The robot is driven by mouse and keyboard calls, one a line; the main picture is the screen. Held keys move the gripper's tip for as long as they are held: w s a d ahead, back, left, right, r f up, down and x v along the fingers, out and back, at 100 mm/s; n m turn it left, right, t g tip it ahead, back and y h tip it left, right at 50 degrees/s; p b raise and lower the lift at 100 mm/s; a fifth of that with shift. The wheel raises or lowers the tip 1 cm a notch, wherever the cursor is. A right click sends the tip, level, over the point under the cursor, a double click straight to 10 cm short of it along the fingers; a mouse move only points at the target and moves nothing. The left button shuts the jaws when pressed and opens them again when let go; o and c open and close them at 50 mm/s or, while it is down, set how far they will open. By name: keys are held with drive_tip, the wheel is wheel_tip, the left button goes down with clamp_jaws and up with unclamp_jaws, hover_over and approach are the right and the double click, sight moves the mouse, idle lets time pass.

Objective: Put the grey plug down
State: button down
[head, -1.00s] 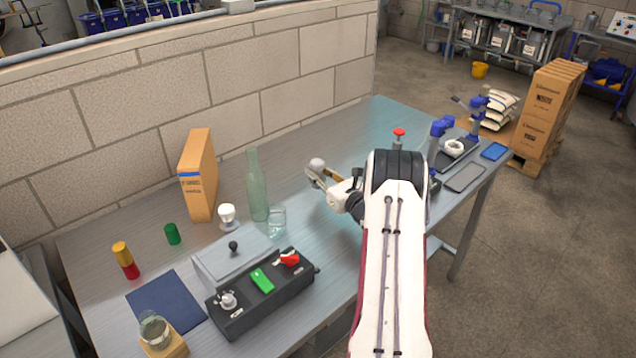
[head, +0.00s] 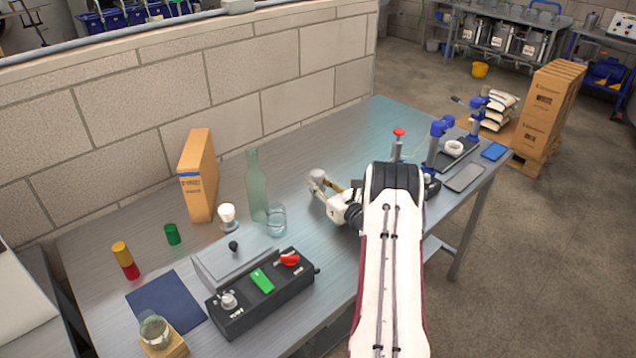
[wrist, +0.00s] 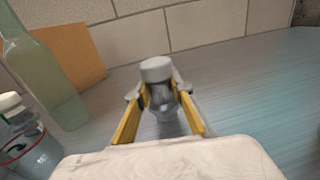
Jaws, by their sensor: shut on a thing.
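The grey plug (wrist: 157,70) is upright between the fingers of my gripper (wrist: 160,96) in the wrist view. Its wide rounded top stands above the yellow-edged fingers, which are shut on its narrower part. In the head view the plug (head: 317,174) shows at the end of my gripper (head: 322,186), over the middle of the metal table (head: 330,130). The fingers hide part of the plug, and I cannot tell whether its lower end touches the table.
A green bottle (head: 257,190) and a glass (head: 276,220) stand left of my gripper. A white-topped stopper (head: 228,216) and a cardboard box (head: 199,178) are farther left. A red-topped device (head: 398,140) stands to the right. The table behind the plug is bare.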

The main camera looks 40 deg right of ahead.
drive_tip(key=shift+f, duration=0.1)
drive_tip(key=c, duration=1.8)
unclamp_jaws()
drive_tip(key=shift+s, duration=0.15)
drive_tip(key=shift+s+a, duration=0.25)
drive_tip(key=shift+s, duration=1.7)
drive_tip(key=shift+s+a, duration=0.3)
drive_tip(key=shift+s, duration=1.65)
drive_tip(key=shift+s+a, duration=0.25)
drive_tip(key=shift+s, duration=1.7)
drive_tip(key=shift+r, duration=0.2)
